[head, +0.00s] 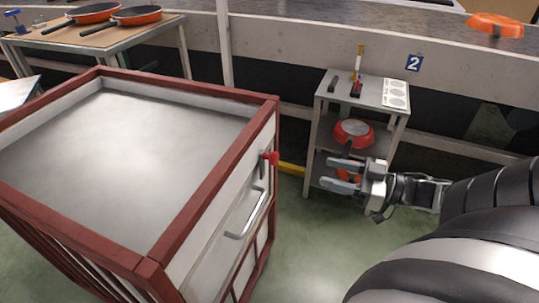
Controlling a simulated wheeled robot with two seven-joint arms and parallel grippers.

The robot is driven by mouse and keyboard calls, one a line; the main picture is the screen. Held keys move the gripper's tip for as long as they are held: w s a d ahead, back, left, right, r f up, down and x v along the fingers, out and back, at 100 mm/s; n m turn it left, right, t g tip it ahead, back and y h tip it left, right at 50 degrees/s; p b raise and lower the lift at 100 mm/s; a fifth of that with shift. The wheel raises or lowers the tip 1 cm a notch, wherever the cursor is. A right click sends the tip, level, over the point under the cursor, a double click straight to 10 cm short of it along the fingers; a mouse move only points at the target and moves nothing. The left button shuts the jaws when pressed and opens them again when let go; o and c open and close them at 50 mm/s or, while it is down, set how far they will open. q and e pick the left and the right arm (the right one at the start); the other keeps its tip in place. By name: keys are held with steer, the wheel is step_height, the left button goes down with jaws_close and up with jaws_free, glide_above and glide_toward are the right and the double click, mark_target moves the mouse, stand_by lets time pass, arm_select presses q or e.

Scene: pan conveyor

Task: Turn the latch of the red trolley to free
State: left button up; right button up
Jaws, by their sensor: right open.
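The red trolley (190,183) stands at the left, with a red frame and a grey flat top. Its latch (270,158), a small red knob, sits near the top of the right-hand side, close to the far corner. A grey bar handle (247,215) is just below and nearer to me. My right gripper (338,169) is open and empty, to the right of the latch and apart from it, its fingers pointing left. My left gripper is not in view.
A table (120,34) with two orange pans (137,15) is at the back left. A conveyor wall (290,50) runs behind.

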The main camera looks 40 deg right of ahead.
steer(key=b, duration=0.4)
glide_toward(277, 158)
steer(key=x, duration=0.5)
steer(key=shift+w+a+f, duration=0.1)
steer(key=shift+f, duration=0.15)
steer(key=b+x, duration=0.1)
steer(key=x, duration=0.3)
steer(key=shift+r+b, duration=0.1)
steer(key=shift+b, duration=0.3)
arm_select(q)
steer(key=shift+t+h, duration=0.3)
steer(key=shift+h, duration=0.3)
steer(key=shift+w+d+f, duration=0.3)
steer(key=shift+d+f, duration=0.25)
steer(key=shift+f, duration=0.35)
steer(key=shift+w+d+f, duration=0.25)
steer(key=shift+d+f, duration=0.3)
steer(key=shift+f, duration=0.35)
arm_select(e)
steer(key=shift+x, duration=0.75)
steer(key=shift+r, duration=0.1)
jaws_close()
